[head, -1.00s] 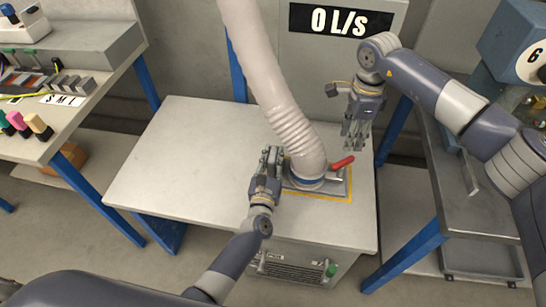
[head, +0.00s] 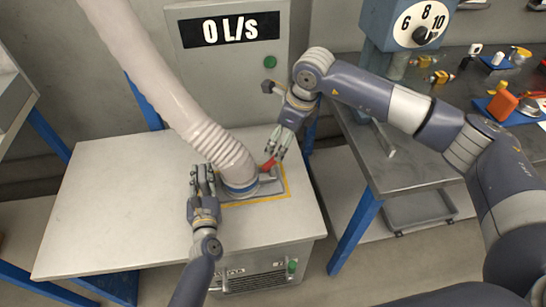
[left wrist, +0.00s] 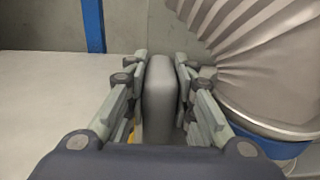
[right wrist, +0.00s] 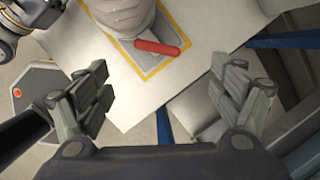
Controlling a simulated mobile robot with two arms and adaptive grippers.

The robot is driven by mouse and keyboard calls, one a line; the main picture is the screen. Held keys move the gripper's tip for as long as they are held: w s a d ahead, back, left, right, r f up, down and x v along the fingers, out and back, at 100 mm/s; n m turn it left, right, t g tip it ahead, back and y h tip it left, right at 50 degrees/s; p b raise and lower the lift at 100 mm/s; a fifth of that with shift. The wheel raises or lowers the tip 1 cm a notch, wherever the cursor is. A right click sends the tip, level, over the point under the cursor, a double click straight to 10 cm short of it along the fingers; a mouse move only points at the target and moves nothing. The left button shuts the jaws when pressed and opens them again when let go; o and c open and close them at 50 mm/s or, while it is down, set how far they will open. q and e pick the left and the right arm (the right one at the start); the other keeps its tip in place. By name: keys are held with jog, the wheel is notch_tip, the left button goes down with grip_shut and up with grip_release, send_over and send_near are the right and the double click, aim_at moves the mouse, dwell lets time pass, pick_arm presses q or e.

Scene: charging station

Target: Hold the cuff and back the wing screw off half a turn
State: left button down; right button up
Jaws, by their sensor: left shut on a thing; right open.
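The cuff (head: 240,187), with a blue band, sits at the foot of the pale ribbed hose (head: 205,135) on a grey plate. The band also shows in the left wrist view (left wrist: 265,142). My left gripper (head: 203,175) is left of the cuff, shut on a grey rounded lug (left wrist: 160,100) beside it. A red handle (head: 268,164) sticks out on the cuff's right; it shows in the right wrist view (right wrist: 157,47) too. My right gripper (head: 278,148) is open and empty, just above the red handle.
A yellow outline (head: 288,181) surrounds the plate on the pale tabletop (head: 120,200), whose left side is clear. A panel (head: 228,30) reading 0 L/S stands behind. A dark bench (head: 400,160) with small parts is at right.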

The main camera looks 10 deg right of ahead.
aim_at(272, 160)
jog(key=f+m, duration=0.1)
jog(key=f, duration=0.2)
jog(key=w+a+f+m, duration=0.1)
jog(key=f, duration=0.2)
jog(key=a+f+m+t, duration=0.1)
jog(key=f, duration=0.3)
jog(key=shift+w+y, duration=0.4)
jog(key=shift+c, duration=0.3)
jog(key=c, duration=1)
